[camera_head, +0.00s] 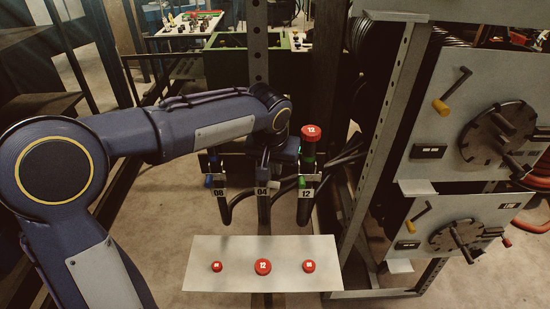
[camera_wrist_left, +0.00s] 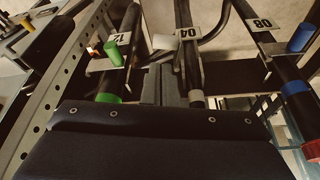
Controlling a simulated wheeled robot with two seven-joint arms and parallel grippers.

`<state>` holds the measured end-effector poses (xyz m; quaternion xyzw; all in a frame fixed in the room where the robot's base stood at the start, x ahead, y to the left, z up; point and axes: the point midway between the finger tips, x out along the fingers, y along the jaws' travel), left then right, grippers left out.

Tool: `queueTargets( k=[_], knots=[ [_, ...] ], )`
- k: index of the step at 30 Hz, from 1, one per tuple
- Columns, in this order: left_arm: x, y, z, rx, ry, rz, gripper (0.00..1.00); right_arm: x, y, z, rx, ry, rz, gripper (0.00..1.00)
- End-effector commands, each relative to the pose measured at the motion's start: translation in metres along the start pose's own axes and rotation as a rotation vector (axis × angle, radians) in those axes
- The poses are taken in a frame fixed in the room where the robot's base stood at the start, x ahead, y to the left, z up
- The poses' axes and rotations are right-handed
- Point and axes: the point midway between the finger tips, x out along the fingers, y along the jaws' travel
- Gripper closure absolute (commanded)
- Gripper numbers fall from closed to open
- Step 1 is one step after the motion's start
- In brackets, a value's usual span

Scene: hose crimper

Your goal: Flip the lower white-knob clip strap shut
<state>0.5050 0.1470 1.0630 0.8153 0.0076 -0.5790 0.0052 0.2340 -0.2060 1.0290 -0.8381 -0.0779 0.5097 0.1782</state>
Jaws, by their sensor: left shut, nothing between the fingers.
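The lower white-knob clip is on the middle hose marked 04 (camera_head: 263,203). Its pale knob (camera_head: 279,187) sticks out to the right of the tag. In the left wrist view the white knob (camera_wrist_left: 163,42) shows beside the 04 tag (camera_wrist_left: 190,34). I cannot tell how far the strap is swung. My left gripper (camera_head: 264,160) is shut and empty, pointing down in front of the middle hose, just above the clip. In the left wrist view the fingers (camera_wrist_left: 172,92) lie close to this hose; contact is unclear. The hose's upper end is hidden behind my wrist.
The hose marked 08 with a blue knob (camera_head: 208,181) stands left. The hose marked 12 with a green knob (camera_head: 301,183) and red cap (camera_head: 311,132) stands right. A pale panel with red buttons (camera_head: 225,245) lies in front. A rack with cranks (camera_head: 470,125) fills the right.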

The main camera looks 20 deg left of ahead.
Motion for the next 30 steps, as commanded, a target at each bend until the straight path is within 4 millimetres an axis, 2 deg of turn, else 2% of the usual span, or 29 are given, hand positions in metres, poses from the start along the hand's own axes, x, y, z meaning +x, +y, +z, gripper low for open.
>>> queueTargets(
  k=[3,10,30],
  knots=[
    [0.021,0.0,0.001,0.001,-0.003,-0.001,1.0,-0.002,-0.001,-0.001,0.0,0.0,0.0,0.58],
    [0.042,0.0,0.0,-0.001,-0.001,0.0,1.0,-0.003,-0.001,-0.001,0.0,0.0,0.0,0.58],
    [0.043,-0.001,0.001,0.042,0.002,0.015,1.0,-0.003,-0.001,-0.002,0.0,0.0,0.0,0.58]
  ],
)
